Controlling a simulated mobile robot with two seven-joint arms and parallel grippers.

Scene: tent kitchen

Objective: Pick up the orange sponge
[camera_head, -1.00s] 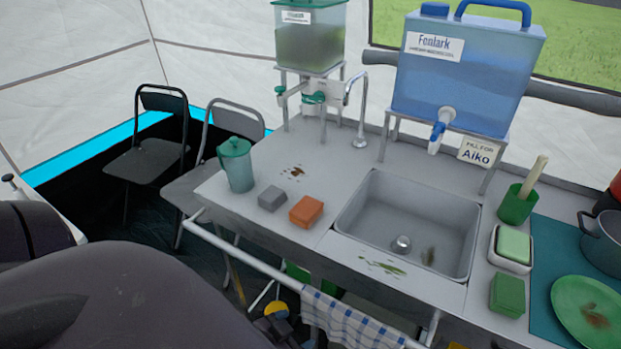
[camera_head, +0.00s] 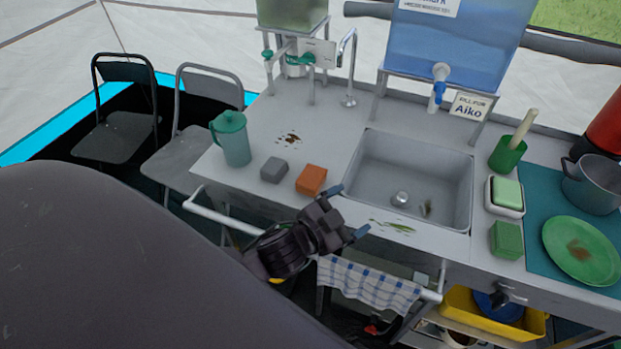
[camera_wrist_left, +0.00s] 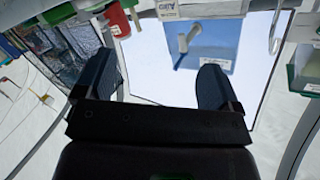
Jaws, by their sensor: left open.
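The orange sponge (camera_head: 311,180) lies on the grey counter (camera_head: 240,190) near its front edge, just right of a grey sponge (camera_head: 274,169). My left gripper (camera_head: 346,211) is open and empty at the counter's front edge, to the right of and in front of the orange sponge. One blue fingertip shows close to the sponge's right side in the picture; I cannot tell whether they touch. The left wrist view also shows my left gripper (camera_wrist_left: 158,90) with its fingers apart and no sponge between them. My right gripper is not seen.
A green-lidded jug (camera_head: 233,139) stands left of the sponges. The sink (camera_head: 408,178) lies to the right. A green sponge (camera_head: 507,240) and a green plate (camera_head: 582,249) are farther right. A front rail (camera_head: 215,214) holds a checked towel (camera_head: 370,288).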

